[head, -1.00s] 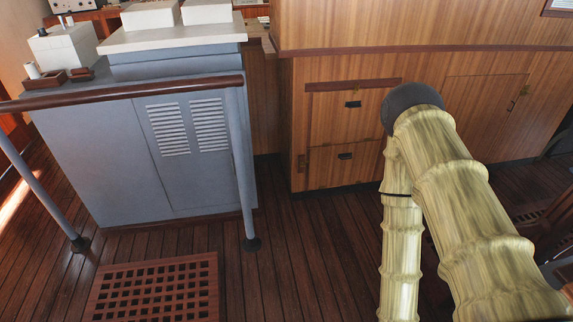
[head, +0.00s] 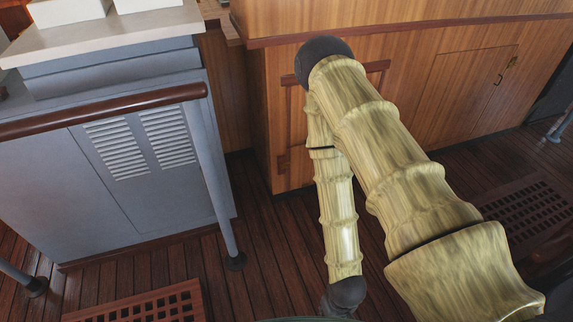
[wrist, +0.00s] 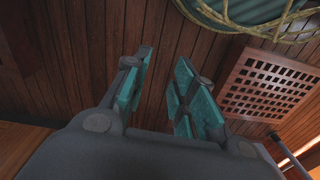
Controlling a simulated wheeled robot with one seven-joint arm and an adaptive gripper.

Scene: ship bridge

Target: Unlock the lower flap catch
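The wooden cabinet front (head: 277,80) with the flaps stands behind my arm in the head view. My arm covers nearly all of the flap area; only strips of the left and top edges show. The lower flap's catch is hidden in the head view and does not show in the wrist view. My gripper (wrist: 162,92) is open and empty in the wrist view, its teal-padded fingers apart above the plank floor. In the head view the fingers are out of sight, below the bottom edge.
A grey louvred console (head: 150,185) with a brown handrail (head: 100,112) and posts stands left of the cabinet. A wooden door (head: 465,88) lies to the right. Floor gratings lie at the bottom left (head: 140,305) and right (head: 525,212). Bare planks lie between console and cabinet.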

